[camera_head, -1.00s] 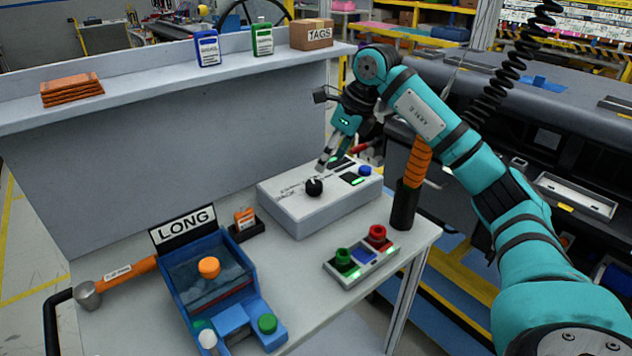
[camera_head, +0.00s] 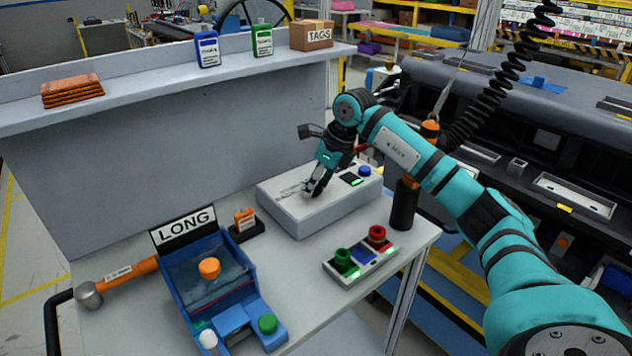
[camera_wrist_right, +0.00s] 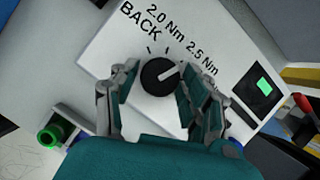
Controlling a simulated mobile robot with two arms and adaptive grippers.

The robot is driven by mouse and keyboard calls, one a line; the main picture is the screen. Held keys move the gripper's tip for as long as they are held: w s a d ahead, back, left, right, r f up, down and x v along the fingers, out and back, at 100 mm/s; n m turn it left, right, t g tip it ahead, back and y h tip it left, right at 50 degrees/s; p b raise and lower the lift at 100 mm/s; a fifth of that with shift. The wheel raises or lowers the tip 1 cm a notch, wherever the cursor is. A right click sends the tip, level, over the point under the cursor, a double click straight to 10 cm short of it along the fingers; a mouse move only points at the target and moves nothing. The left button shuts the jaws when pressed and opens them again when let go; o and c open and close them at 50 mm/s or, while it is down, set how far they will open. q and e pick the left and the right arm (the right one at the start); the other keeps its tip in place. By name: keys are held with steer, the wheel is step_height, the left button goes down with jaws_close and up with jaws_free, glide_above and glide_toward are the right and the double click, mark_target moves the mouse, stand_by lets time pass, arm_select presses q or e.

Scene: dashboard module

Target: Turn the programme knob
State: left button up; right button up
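The white control box (camera_head: 300,215) stands on the bench in the head view. Its black programme knob (camera_wrist_right: 160,76) shows in the right wrist view, its white pointer line aimed up and right, towards the 2.5 Nm side of the printed scale "BACK, 2.0 Nm, 2.5 Nm". My right gripper (camera_head: 313,191) is down at the box top and hides the knob in the head view. In the right wrist view the gripper (camera_wrist_right: 162,92) is open, with one finger on each side of the knob. Whether either finger touches it I cannot tell. My left gripper is not in view.
A green-and-red button panel (camera_head: 361,258) lies in front of the box. A dark holder (camera_head: 403,205) stands to its right. A blue bin (camera_head: 205,290) with a LONG sign (camera_head: 184,226) and a hammer (camera_head: 120,274) are at the left. A shelf (camera_head: 150,95) runs behind.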

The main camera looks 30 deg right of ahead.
steer(key=c, duration=0.7)
steer(key=shift+c, duration=0.2)
steer(key=m+h, duration=0.1)
steer(key=m, duration=0.2)
steer(key=shift+a+r+m+t+p, duration=0.1)
steer(key=shift+m+t+p, duration=0.2)
steer(key=shift+m+p, duration=0.1)
steer(key=shift+m+h, duration=1)
steer(key=shift+m, duration=1)
steer(key=o, duration=1.1)
steer(key=shift+o, duration=0.2)
